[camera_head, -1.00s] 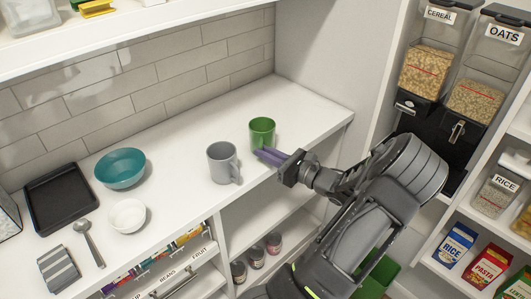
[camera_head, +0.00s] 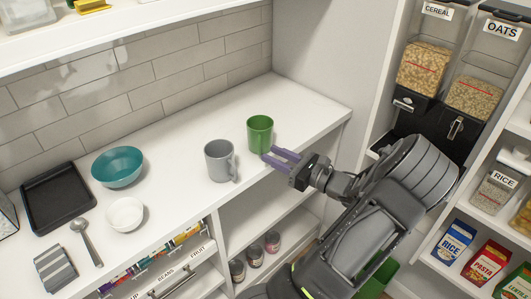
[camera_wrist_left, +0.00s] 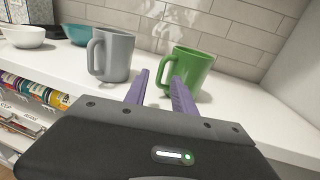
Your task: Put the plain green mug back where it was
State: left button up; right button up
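The plain green mug (camera_head: 260,135) stands upright on the white counter, right of a plain grey mug (camera_head: 221,161). My left gripper (camera_head: 268,156) is at the counter's front edge, just in front of the green mug, with its purple fingers apart and nothing held between them. In the left wrist view, the green mug (camera_wrist_left: 190,70) is just beyond the right fingertip, its handle turned toward the fingers (camera_wrist_left: 159,78). Whether that fingertip touches the mug cannot be told. The grey mug (camera_wrist_left: 115,55) stands left of the fingers. My right gripper is not in view.
A teal bowl (camera_head: 118,167), white bowl (camera_head: 125,214), black tray (camera_head: 57,198), spoon (camera_head: 85,240) and striped cloth (camera_head: 55,269) are on the left counter. Jars sit on the shelf below. The counter behind and right of the green mug is clear, up to the side wall.

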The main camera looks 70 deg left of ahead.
pick_arm(q)
jog(key=v, duration=0.8)
jog(key=shift+b, duration=0.45)
jog(key=shift+s, duration=0.1)
jog(key=s+d+f+t+h, duration=0.1)
jog(key=d+f+h, duration=0.15)
jog(key=f, duration=0.35)
jog(key=s+d+f+h, duration=0.2)
jog(key=d+f, duration=0.2)
jog(key=f, duration=0.3)
jog(key=s+d+f+t+h, duration=0.1)
jog(key=d+f+h, duration=0.15)
jog(key=f, duration=0.35)
jog(key=s+d+f+n+t+h, duration=0.1)
jog(key=d+f+n+h, duration=0.15)
jog(key=d+f, duration=0.4)
jog(key=s+d+f+n+t+h, duration=0.1)
jog(key=s+d+f+h, duration=0.2)
jog(key=d, duration=0.6)
jog(key=w+d+f+n+t+h, duration=0.1)
jog(key=d+n+t+h, duration=0.1)
jog(key=d, duration=0.6)
jog(key=w+d+f+n+t+h, duration=0.1)
jog(key=d+n, duration=0.3)
jog(key=d, duration=0.4)
jog(key=w+d+f+n+t+h, duration=0.2)
jog(key=d+n+t+h, duration=0.1)
jog(key=d, duration=0.6)
jog(key=shift+w+n+h, duration=0.4)
jog(key=shift+n+h, duration=0.05)
